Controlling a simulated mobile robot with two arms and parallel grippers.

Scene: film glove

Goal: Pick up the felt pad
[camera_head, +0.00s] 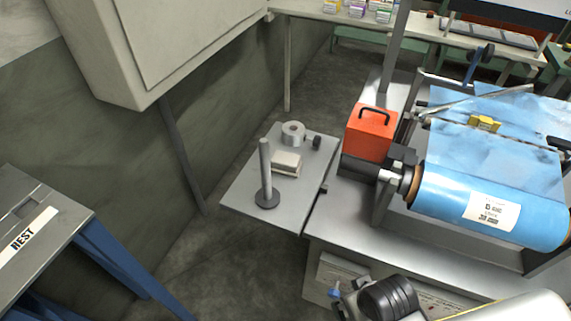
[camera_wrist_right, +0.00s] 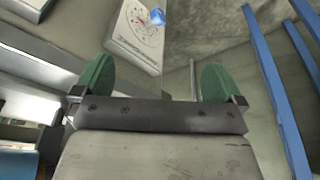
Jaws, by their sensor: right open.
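A pale cream, block-like pad (camera_head: 286,164), which looks like the felt pad, lies flat on a small grey side shelf (camera_head: 238,190) in the head view. It lies between an upright grey post on a dark round base and a pale roll. In the right wrist view my right gripper (camera_wrist_right: 158,78) shows two green fingers spread wide with nothing between them. The pad is not seen in that view. In the head view part of my right arm shows at the bottom right, well apart from the pad. My left gripper is not in view.
The post (camera_head: 265,172) stands at the shelf's front and the roll (camera_head: 293,132) at its back. An orange box (camera_head: 370,132) and a blue film roll (camera_head: 490,205) are on the machine to the right. Open floor lies between.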

